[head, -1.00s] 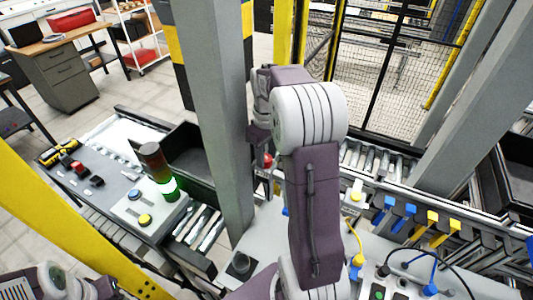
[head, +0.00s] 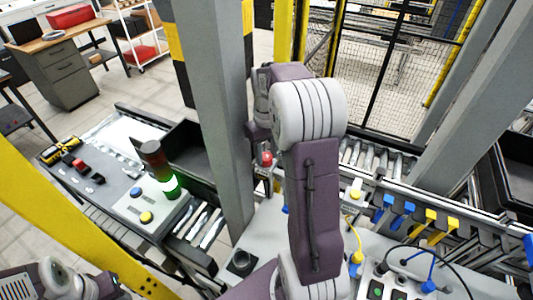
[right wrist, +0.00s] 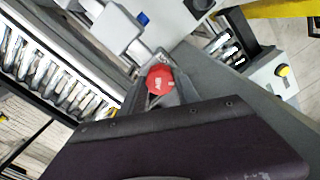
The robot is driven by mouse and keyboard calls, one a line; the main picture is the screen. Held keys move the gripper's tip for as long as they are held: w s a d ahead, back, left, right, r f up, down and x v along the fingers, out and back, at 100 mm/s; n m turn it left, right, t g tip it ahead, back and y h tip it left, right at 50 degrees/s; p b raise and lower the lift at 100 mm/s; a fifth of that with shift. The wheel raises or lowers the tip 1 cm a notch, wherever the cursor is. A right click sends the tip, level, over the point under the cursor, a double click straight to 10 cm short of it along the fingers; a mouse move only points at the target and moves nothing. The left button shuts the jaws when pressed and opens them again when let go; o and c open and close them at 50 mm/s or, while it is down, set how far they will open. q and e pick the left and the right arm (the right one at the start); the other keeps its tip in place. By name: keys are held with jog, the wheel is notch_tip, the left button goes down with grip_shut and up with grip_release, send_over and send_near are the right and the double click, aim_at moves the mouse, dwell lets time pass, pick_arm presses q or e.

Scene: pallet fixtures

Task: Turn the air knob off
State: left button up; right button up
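A red knob (right wrist: 160,80) sits in a grey mount near the middle of the right wrist view. It also shows in the head view (head: 266,158), just right of the grey post. I take it for the air knob. My right gripper (head: 258,136) is just above and left of the knob in the head view, mostly hidden by my own arm. The dark body across the bottom of the right wrist view is mine. Its fingertips do not show clearly, so I cannot tell whether they touch the knob. My left arm shows at the lower left; its gripper does not show.
A thick grey post (head: 222,110) stands close left of the knob. A signal lamp (head: 160,170) glows green on the left bench. A roller conveyor (head: 370,153) and a row of blue and yellow clips (head: 408,212) lie to the right. Wire fencing is behind.

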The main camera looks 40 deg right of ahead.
aim_at(266, 156)
jog(key=o, duration=0.4)
jog(key=shift+w, duration=0.1)
notch_tip(266, 156, up, 9)
jog(key=shift+r+b, duration=0.1)
jog(key=shift+b, duration=0.45)
